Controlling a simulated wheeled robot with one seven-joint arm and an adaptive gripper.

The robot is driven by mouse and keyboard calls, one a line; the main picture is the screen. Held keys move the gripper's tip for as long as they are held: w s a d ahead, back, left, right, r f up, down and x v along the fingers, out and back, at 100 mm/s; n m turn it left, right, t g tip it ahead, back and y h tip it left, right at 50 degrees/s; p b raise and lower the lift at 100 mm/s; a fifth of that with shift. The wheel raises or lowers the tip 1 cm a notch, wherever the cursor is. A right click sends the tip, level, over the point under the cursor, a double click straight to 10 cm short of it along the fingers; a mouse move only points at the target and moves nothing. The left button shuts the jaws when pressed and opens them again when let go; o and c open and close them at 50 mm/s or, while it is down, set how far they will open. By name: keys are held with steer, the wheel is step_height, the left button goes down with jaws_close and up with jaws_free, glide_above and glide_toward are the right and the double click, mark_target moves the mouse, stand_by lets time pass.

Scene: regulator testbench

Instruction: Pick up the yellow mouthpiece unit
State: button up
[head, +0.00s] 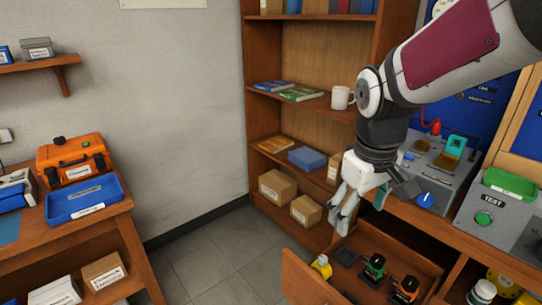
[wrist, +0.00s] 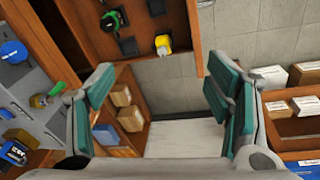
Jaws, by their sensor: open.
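The yellow mouthpiece unit (head: 321,266) lies at the left end of the open wooden drawer (head: 300,278) in the head view. My gripper (head: 353,205) hangs above the drawer, pointing down, and is apart from the unit. In the wrist view its fingers (wrist: 165,95) are spread wide with nothing between them.
A green-and-black unit (head: 374,266) and an orange-and-black unit (head: 406,289) are also in the drawer. A grey bench device with a blue knob (head: 426,199) stands above it. A shelf with cardboard boxes (head: 285,187) is behind. The floor (head: 205,265) at left is clear.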

mark_target(324, 265)
steer(key=w+f+n+b, duration=0.1)
steer(key=w+f, duration=0.3)
steer(key=f, duration=0.1)
steer(key=w+f+n+g+b, duration=0.1)
steer(key=w+f+b, duration=0.1)
steer(key=f, duration=0.4)
steer(key=w+f+b, duration=0.2)
steer(key=w+f, duration=0.3)
steer(key=f, duration=0.1)
steer(key=shift+w+a+f+n+g+y, duration=0.25)
steer(key=shift+w+a+n+g+y, duration=0.05)
steer(key=shift+w+a+n+y, duration=0.1)
step_height(324, 265, down, 8)
steer(key=shift+d+r+b, duration=0.1)
steer(key=shift+b, duration=0.65)
steer(key=shift+s+d+f+b, duration=0.1)
steer(key=shift+f+b, duration=0.35)
steer(key=shift+f, duration=1.2)
steer(key=shift+s+f+b, duration=0.1)
steer(key=shift+f+b, duration=0.35)
steer(key=shift+f, duration=1.15)
steer(key=c, duration=1.4)
steer(key=shift+r, duration=0.1)
